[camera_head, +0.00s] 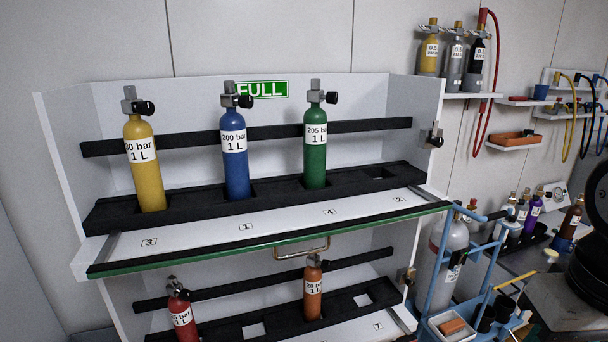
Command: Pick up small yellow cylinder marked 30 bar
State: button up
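A yellow cylinder (145,165) stands upright in the black upper rack (285,190), leftmost of three, above the slot label "3". Its white label reads "30 bar 1 L", with the first digit partly turned out of sight. A dark-knobbed metal valve tops it. Another yellow cylinder (429,52), marked "0.5", stands on a small wall shelf at the upper right. My gripper is not in view.
A blue cylinder (235,150) marked 200 and a green one (315,148) marked 205 bar stand to the right. The rack's right slot (377,173) is empty. Red (182,312) and orange (312,290) cylinders stand below. A blue trolley (437,270) stands at right.

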aim_at(138, 134)
jog(key=u, duration=0.3)
jog(key=k, duration=0.3)
jog(key=u, duration=0.9)
jog(key=i, duration=0.5)
jog(key=k, duration=0.6)
jog(key=z, duration=0.2)
jog(key=i, duration=1.3)
jog(key=u, duration=0.35)
